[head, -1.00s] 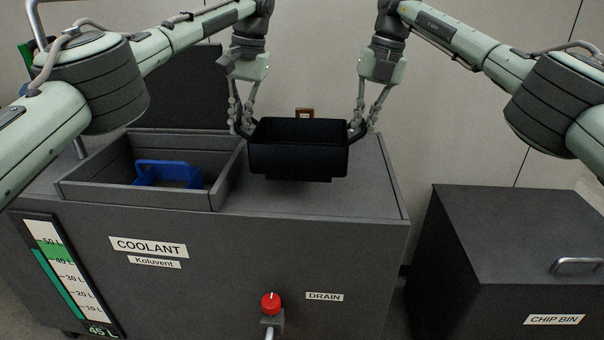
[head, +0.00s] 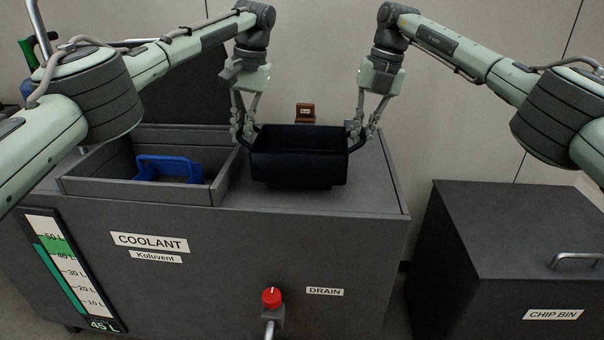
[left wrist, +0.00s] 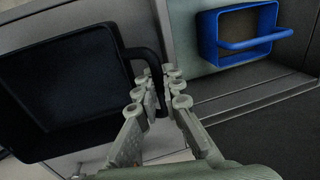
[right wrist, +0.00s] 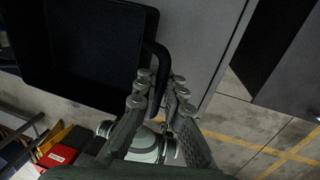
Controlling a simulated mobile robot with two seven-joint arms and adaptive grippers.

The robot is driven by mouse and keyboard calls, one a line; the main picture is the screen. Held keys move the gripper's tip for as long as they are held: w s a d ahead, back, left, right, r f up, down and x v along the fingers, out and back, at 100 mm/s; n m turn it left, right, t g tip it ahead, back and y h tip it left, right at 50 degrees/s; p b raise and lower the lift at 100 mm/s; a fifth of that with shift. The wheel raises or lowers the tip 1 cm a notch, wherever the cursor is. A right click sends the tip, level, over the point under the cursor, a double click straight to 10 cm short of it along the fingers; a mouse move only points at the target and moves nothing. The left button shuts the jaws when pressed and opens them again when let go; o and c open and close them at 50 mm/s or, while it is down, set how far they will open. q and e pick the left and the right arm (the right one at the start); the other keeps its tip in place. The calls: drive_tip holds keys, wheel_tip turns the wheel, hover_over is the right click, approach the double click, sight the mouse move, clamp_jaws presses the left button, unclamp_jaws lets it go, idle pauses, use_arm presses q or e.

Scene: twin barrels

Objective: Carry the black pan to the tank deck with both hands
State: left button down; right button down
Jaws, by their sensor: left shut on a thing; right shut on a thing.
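The black pan (head: 300,170) is a rectangular open box with a handle at each end. It is level at the tank deck (head: 366,190), right of the open compartment; I cannot tell if its underside touches the deck. My left gripper (head: 244,138) is shut on its left handle, which shows in the left wrist view (left wrist: 150,55). My right gripper (head: 357,138) is shut on its right handle, seen in the right wrist view (right wrist: 160,60). The pan's inside looks dark and empty.
The open tank compartment (head: 130,189) on the left holds a blue basket with a handle (head: 168,166). A small brown block (head: 305,113) stands behind the pan. A red drain knob (head: 271,298) is on the tank's front. The chip bin (head: 515,240) stands apart at right.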

use_arm(q)
drive_tip(key=shift+a+f, duration=0.2)
drive_tip(key=shift+f, duration=0.3)
use_arm(e)
drive_tip(key=shift+d+f, duration=0.25)
drive_tip(key=shift+f, duration=0.25)
use_arm(q)
drive_tip(key=c, duration=2)
unclamp_jaws()
drive_tip(key=shift+f, duration=0.1)
drive_tip(key=shift+c, duration=0.2)
use_arm(e)
drive_tip(key=c, duration=2)
unclamp_jaws()
drive_tip(key=shift+f, duration=0.1)
drive_tip(key=shift+c, duration=0.2)
use_arm(q)
drive_tip(key=o, duration=0.4)
drive_tip(key=shift+d, duration=0.1)
drive_tip(key=shift+c, duration=0.2)
use_arm(e)
drive_tip(key=o, duration=0.4)
drive_tip(key=shift+a, duration=0.15)
use_arm(q)
drive_tip(key=shift+d, duration=0.1)
use_arm(e)
drive_tip(key=shift+a, duration=0.1)
